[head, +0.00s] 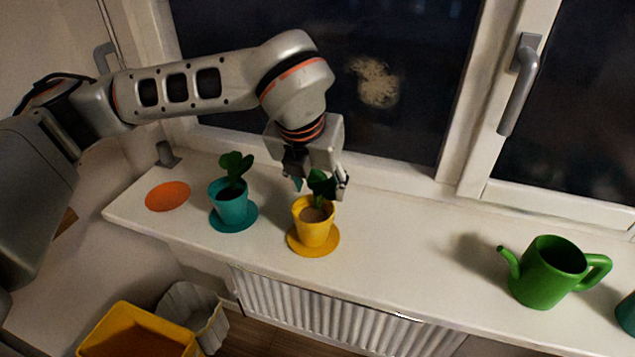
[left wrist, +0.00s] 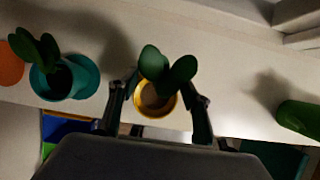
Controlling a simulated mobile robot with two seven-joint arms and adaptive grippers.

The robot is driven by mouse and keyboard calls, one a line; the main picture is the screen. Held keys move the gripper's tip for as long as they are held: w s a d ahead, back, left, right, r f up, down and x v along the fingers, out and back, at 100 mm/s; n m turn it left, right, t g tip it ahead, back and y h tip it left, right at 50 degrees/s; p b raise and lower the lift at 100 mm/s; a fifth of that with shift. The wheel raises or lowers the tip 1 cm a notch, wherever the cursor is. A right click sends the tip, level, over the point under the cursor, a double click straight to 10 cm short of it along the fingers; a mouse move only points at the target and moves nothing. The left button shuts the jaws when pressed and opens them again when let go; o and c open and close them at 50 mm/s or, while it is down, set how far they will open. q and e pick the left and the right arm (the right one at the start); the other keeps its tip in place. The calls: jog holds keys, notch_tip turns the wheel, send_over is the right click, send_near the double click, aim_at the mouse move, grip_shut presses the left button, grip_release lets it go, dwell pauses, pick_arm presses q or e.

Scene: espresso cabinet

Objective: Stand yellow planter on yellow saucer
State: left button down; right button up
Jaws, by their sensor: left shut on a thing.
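The yellow planter (head: 313,228) holds a green leafy plant and looks upright, over the yellow saucer (head: 328,245). From the head view I cannot tell for sure whether its base touches the saucer or hovers slightly above it. My left gripper (head: 319,188) reaches down from behind and is shut on the planter near its rim. In the left wrist view the gripper's fingers (left wrist: 160,92) lie on either side of the planter (left wrist: 142,108), and the saucer is hidden beneath it. My right gripper is not in view.
A teal planter (head: 231,206) stands on a teal saucer (head: 246,222) to the left. A bare orange saucer (head: 168,196) lies farther left. A green watering can (head: 545,275) stands to the right. The sill between is clear. The window and its frame rise behind.

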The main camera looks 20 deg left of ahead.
pick_arm(q)
jog(key=shift+f, duration=0.1)
jog(key=c, duration=1)
grip_release()
jog(key=shift+r, duration=0.2)
jog(key=shift+s+r, duration=0.1)
jog(key=shift+r, duration=0.2)
jog(key=v, duration=1.1)
jog(key=shift+r, duration=0.2)
